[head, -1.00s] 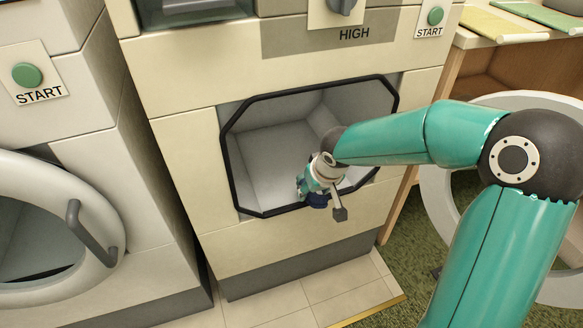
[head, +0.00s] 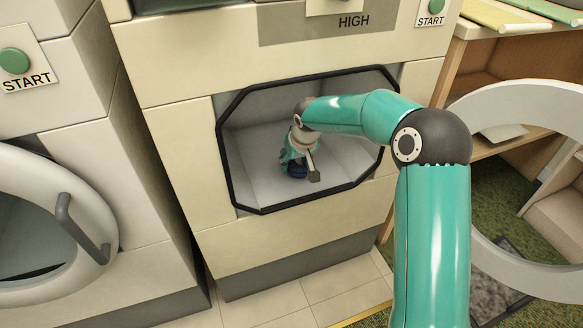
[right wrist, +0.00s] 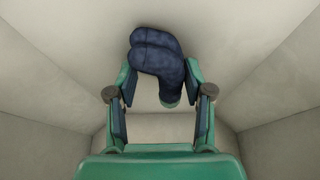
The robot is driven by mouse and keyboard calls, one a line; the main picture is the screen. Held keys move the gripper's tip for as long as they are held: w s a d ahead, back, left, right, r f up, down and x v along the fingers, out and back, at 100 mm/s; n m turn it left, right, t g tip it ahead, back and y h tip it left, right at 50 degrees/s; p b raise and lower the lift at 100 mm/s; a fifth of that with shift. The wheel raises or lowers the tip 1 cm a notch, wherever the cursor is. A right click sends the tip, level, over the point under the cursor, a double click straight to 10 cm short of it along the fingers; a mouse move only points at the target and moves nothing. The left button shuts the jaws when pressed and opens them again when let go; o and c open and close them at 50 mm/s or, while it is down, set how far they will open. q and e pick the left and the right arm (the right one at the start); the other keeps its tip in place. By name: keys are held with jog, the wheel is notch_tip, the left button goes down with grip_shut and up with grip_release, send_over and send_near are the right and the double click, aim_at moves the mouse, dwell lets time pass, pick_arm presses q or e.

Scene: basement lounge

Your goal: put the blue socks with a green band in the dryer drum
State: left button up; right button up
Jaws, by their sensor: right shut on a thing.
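The dryer drum (head: 255,155) is the pale grey hollow behind the black-edged opening in the middle of the head view. My right gripper (head: 300,165) is inside this opening, pointing down above the drum floor. It is shut on the dark blue socks (head: 296,172), which are mostly hidden behind it there. In the right wrist view the socks (right wrist: 158,55) show as a folded pair between the fingers, with a hint of green at the lower end. Pale drum walls surround them. I cannot tell whether the socks touch the floor. My left gripper is not in view.
The dryer's round door (head: 482,110) stands open at the right, close beside my right arm. A washer with a round door (head: 95,240) is at the left. A wooden shelf unit (head: 465,75) with folded cloths on top stands at the back right.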

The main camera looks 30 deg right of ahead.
jog(key=shift+f, duration=0.1)
jog(key=shift+f, duration=0.1)
jog(key=shift+f, duration=0.15)
jog(key=o, duration=1.2)
jog(key=shift+c, duration=0.2)
